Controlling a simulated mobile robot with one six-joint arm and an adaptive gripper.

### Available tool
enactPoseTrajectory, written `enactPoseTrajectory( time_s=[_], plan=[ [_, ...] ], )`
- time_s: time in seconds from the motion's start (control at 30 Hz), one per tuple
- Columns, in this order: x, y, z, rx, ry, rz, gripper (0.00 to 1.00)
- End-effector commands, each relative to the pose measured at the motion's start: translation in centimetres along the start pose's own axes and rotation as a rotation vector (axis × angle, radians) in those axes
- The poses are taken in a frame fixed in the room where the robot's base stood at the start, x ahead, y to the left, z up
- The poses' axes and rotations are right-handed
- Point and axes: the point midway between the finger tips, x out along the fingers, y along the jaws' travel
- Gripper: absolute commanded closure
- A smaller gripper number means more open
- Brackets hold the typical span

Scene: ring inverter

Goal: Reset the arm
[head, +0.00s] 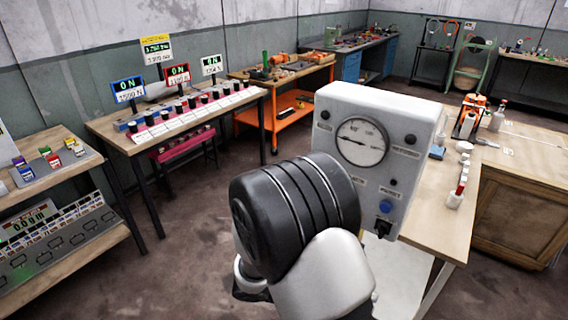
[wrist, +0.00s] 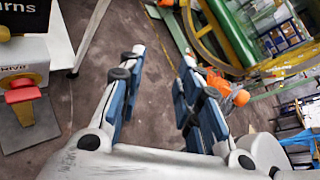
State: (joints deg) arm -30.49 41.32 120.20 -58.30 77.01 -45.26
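My gripper (wrist: 163,58) shows in the wrist view with its two blue-padded fingers apart and only bare floor between them. It is open and empty. In the head view my arm (head: 295,210) is folded close in front of the camera, with a thick black joint and a white link. My gripper cannot be made out in the head view. The arm hides part of the floor and the lower left of a white gauge box (head: 362,140).
A wooden workbench (head: 425,228) stands close on the right. A bench with "ON" displays (head: 129,88) stands at the left, and a shelf (head: 90,262) is nearer. An orange cart (head: 262,117) is behind. Brown floor (head: 190,235) is clear between them.

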Motion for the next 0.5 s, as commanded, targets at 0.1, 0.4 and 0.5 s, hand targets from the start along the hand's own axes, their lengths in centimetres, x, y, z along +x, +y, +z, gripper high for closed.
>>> enactPoseTrajectory(
  time_s=[0.1, 0.4, 0.5],
  plan=[
    [-0.1, -3.9, 2.0, 0.266, 0.181, -0.04, 0.68],
    [-2.0, -12.1, 3.7, 0.934, 0.618, -0.163, 0.68],
    [-3.2, -14.1, 3.9, 1.156, 0.763, -0.207, 0.68]
  ],
)
